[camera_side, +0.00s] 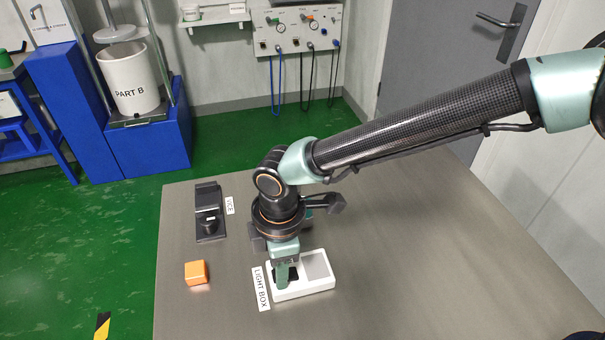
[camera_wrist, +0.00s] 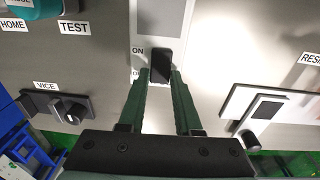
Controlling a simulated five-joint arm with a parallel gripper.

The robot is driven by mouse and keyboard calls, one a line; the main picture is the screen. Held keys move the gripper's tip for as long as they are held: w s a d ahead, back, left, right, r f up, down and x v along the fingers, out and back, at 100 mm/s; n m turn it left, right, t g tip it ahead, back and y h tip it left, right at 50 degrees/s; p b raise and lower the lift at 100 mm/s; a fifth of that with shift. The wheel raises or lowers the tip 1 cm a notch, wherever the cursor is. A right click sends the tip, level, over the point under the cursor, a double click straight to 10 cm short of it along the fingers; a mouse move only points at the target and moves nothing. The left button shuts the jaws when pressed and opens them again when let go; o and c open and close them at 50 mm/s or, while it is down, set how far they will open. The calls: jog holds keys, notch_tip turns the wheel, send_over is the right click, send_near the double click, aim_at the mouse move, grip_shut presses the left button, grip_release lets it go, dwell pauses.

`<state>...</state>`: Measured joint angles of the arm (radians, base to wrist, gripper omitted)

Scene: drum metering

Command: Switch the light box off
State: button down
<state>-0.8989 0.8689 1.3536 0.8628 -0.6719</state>
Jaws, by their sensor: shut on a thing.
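The light box (camera_side: 326,284) is a white box with a grey panel, lying on the table below my gripper in the side view. It also shows at the top of the wrist view (camera_wrist: 143,112). Its black switch (camera_wrist: 162,64) sits beside the printed ON label; the lower label is partly hidden by a finger. My gripper (camera_wrist: 161,72) has its two green fingers shut on the black switch, one on each side. In the side view my gripper (camera_side: 285,274) covers the switch end of the box. I cannot tell whether the panel is lit.
An orange cube (camera_side: 196,272) and a black vice (camera_side: 209,225) stand left of the light box. The wrist view shows the vice knob (camera_wrist: 72,110) and a white device (camera_wrist: 236,101) at right.

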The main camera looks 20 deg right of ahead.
jog(key=shift+w, duration=0.1)
jog(key=c, duration=0.6)
grip_release()
jog(key=shift+r, duration=0.1)
notch_tip(320, 180, up, 12)
jog(key=shift+s+d, duration=0.25)
jog(key=shift+d, duration=0.05)
